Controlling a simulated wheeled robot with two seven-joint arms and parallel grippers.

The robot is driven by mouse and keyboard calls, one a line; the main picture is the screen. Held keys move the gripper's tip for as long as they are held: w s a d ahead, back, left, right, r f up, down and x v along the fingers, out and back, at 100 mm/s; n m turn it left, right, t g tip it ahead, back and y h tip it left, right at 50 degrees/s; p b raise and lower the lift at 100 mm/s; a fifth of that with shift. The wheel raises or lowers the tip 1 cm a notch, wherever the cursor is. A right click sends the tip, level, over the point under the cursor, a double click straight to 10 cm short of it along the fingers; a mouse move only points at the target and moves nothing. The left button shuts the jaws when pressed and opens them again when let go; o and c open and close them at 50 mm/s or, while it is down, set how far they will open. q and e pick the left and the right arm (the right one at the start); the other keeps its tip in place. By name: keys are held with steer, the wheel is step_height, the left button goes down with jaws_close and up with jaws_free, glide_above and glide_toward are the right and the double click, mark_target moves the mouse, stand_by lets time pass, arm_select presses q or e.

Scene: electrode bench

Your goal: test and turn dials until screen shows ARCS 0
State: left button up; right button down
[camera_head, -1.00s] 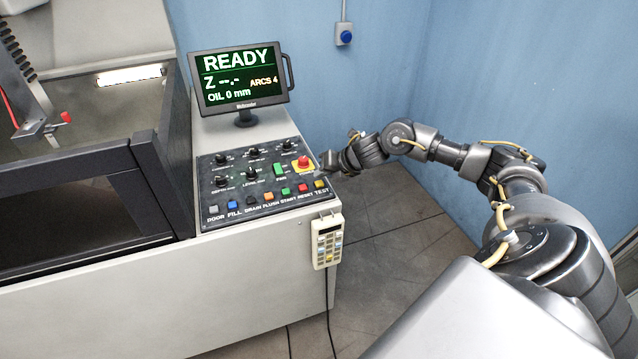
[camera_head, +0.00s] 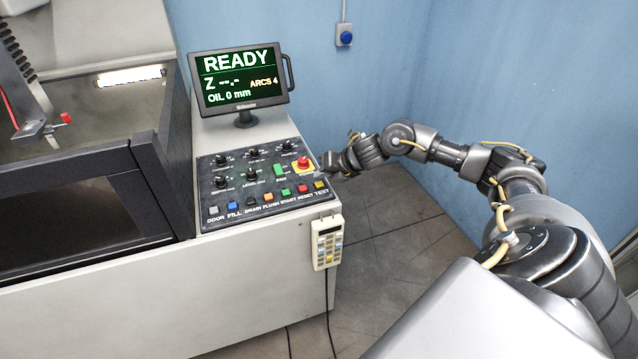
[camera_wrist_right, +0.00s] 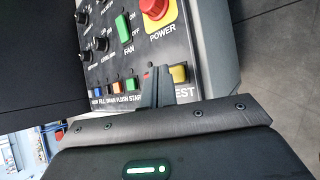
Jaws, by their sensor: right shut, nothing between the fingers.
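The screen (camera_head: 240,78) reads READY, Z --.-, ARCS 4 and OIL 0 mm. The dark control panel (camera_head: 205,192) below it carries several black dials, among them one at the top middle (camera_head: 254,153) and one marked LEVEL (camera_head: 251,174). The yellow TEST button (camera_head: 320,184) is at the panel's right end; it also shows in the right wrist view (camera_wrist_right: 179,73). My right gripper (camera_head: 324,170) is above the panel's right edge near this button. In the right wrist view its shut fingers (camera_wrist_right: 151,75) are beside the TEST button, over the RESET area. My left gripper is not in view.
A red POWER button (camera_head: 303,162) on a yellow plate stands up beside my right gripper. A green FAN switch (camera_head: 278,169) is left of it. A keypad (camera_head: 327,240) hangs at the cabinet's front corner. The floor to the right is clear.

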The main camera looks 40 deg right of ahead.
mark_target(322, 185)
steer(key=shift+f, duration=0.2)
stand_by(0.5)
steer(key=shift+f+b, duration=0.3)
steer(key=shift+b, duration=0.15)
steer(key=shift+f+b, duration=0.4)
steer(key=shift+f, duration=0.05)
stand_by(0.5)
steer(key=shift+r, duration=0.1)
steer(key=shift+r+p, duration=0.7)
steer(key=shift+r, duration=0.15)
step_height(322, 185, up, 6)
steer(key=p, duration=0.4)
steer(key=shift+p, duration=0.4)
